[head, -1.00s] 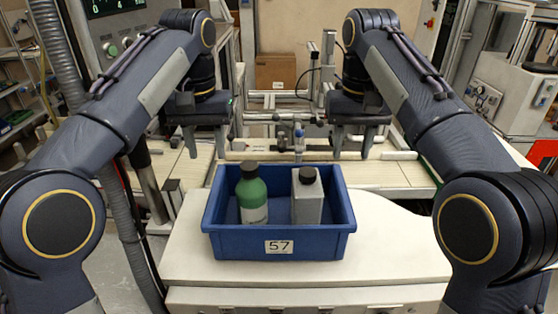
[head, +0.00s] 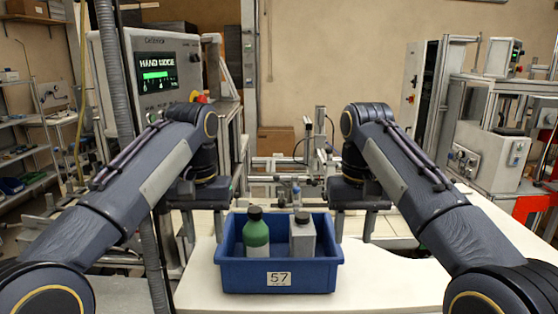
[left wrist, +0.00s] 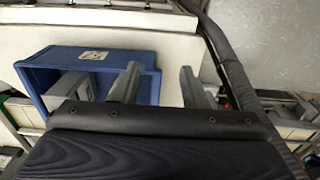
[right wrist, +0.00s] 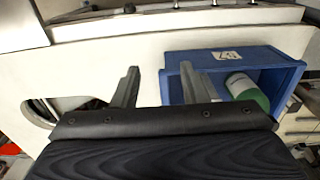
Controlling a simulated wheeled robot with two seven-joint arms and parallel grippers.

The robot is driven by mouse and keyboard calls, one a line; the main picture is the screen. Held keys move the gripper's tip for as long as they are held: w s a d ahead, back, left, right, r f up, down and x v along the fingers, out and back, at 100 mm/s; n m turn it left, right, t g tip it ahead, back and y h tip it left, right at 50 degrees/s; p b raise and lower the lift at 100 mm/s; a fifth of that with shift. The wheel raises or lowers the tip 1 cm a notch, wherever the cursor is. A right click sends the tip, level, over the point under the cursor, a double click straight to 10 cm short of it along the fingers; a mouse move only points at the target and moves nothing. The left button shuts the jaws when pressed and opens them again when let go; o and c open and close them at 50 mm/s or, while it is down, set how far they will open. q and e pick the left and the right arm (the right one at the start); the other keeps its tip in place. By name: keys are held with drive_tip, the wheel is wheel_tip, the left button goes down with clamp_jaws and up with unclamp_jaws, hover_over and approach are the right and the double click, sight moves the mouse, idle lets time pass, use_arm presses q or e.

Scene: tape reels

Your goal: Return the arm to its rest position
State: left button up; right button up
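My left gripper (head: 204,232) is at the left side of the blue bin, its fingers apart and empty, pointing down. My right gripper (head: 354,232) is at the right side of the bin, also open and empty. The blue bin (head: 310,277), labelled 57, stands upright on the white table. Inside are a green bottle with a black cap (head: 256,235) and a grey rectangular bottle with a black cap (head: 302,238). Neither gripper holds the bin.
The white table (head: 385,290) is clear to the right of the bin. A screen console (head: 158,77) stands at the left. A metal frame with a rod (head: 320,150) and a cardboard box (head: 276,140) are behind the bin. Grey machines (head: 490,155) stand at the right.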

use_arm(q)
drive_tip(key=s+a+f+t+h, duration=0.25)
drive_tip(key=s+a+f, duration=0.25)
drive_tip(key=s+a, duration=0.55)
use_arm(e)
drive_tip(key=s+d+f+t+y, duration=0.2)
drive_tip(key=s+d+f+y, duration=0.3)
drive_tip(key=s+d, duration=0.55)
use_arm(q)
drive_tip(key=s+d+f+n+t+h, duration=0.1)
drive_tip(key=s+d+f+t, duration=0.2)
drive_tip(key=s+f, duration=1)
drive_tip(key=shift+s+d+f+n, duration=0.3)
drive_tip(key=shift+s+d+f, duration=0.15)
drive_tip(key=shift+s, duration=0.75)
use_arm(e)
drive_tip(key=s+a+f+m+t+h, duration=0.1)
drive_tip(key=s+a+f+t, duration=0.2)
drive_tip(key=s+f, duration=1)
drive_tip(key=shift+s+a+f+m+t, duration=0.3)
drive_tip(key=shift+s+a+f, duration=0.15)
drive_tip(key=shift+s, duration=0.7)
